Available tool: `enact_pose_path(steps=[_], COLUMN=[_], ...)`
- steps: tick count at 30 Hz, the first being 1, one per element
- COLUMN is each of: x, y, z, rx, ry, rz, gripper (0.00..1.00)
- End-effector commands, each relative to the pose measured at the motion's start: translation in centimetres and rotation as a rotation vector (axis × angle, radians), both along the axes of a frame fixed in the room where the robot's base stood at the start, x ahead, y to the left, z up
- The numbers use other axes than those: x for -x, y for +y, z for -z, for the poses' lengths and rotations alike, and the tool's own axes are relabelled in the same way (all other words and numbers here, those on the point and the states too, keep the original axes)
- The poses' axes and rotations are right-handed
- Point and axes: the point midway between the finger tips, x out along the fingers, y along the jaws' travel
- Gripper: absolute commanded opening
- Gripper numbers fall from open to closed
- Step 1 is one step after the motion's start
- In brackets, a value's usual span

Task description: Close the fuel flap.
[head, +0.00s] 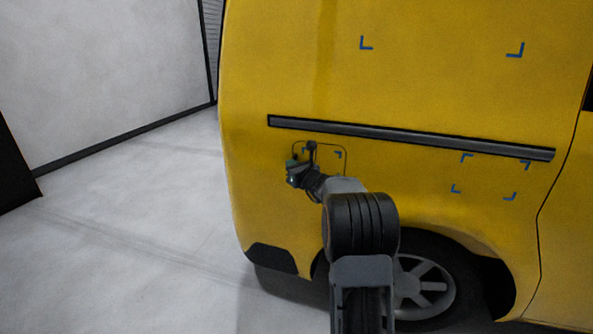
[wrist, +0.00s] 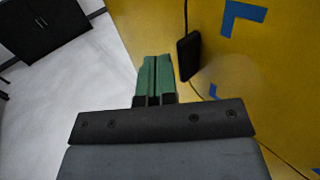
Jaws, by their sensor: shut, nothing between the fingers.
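The fuel flap (head: 330,158) is a yellow panel with a dark rounded outline on the van's side, below the black rail. It looks flush or nearly flush with the body; I cannot tell if a small gap remains. My gripper (head: 291,166) is at its lower left edge and hides part of it. In the wrist view my gripper (wrist: 153,78) has its green fingers together, with nothing between them. A small black block (wrist: 188,57) sits on the dark seam just right of the fingertips. I cannot tell whether the fingers touch the van.
The yellow van (head: 430,80) fills the right side, with a black rail (head: 410,138) above the flap and a wheel (head: 425,288) below. Blue corner marks (head: 515,50) are on its body. Open grey floor (head: 130,240) lies to the left, before a white wall (head: 100,70).

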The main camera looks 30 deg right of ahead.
Motion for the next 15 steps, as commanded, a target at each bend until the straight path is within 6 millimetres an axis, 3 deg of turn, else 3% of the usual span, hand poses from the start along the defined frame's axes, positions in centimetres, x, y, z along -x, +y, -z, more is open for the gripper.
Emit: enact_pose_path(steps=[15], x=[-0.48], y=[0.45], z=[-0.05], rx=[0.001], ry=[-0.001], rz=[-0.011], gripper=[0.00])
